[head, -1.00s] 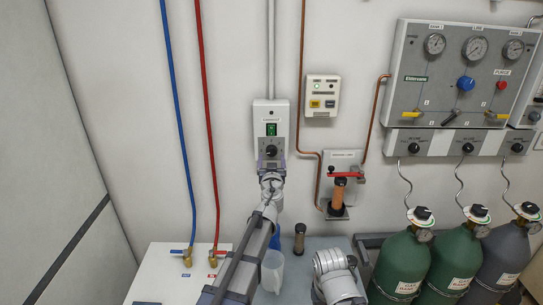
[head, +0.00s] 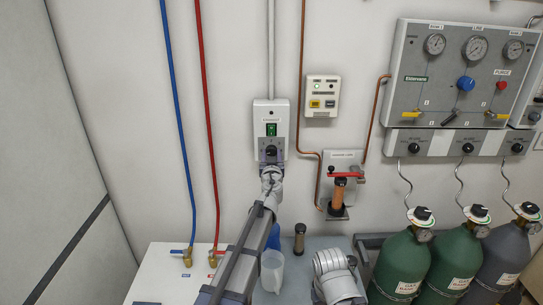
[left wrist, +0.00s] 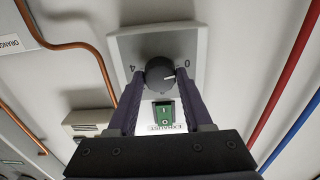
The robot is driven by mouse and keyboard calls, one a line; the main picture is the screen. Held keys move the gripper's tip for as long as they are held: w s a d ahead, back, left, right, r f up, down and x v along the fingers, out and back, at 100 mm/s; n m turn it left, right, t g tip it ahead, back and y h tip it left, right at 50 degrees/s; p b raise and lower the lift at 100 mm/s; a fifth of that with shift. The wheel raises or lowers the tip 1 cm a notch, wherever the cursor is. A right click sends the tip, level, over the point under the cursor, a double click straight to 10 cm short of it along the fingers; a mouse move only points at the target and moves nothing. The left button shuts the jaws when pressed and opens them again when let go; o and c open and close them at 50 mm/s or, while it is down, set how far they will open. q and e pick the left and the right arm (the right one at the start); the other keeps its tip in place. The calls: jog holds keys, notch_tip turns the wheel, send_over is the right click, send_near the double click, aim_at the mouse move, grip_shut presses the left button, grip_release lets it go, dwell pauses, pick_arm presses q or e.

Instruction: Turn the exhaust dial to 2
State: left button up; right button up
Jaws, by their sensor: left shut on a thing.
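The exhaust dial (head: 271,151) is a round black knob on a pale wall box (head: 262,116), below a green switch (head: 271,130). In the left wrist view, upside down, the dial (left wrist: 160,70) shows between my fingers, with a 0 mark at the right and a 4 mark at the left. A light pointer line on the knob points to the right, near the 0 side. My left gripper (head: 271,158) reaches up to the dial. In the left wrist view its two dark fingers (left wrist: 160,78) are shut on the knob's sides. My right gripper is not in view.
A small box with a yellow button (head: 322,97) and a red-handled valve (head: 345,174) are on the wall to the right. Blue (head: 175,110) and red (head: 205,110) pipes run down at left. A beaker (head: 272,271) stands below my left arm.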

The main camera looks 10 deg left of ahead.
pick_arm(q)
grip_shut()
jog(key=m, duration=0.8)
jog(key=shift+m, duration=0.3)
jog(key=m, duration=1.1)
dwell(0.5)
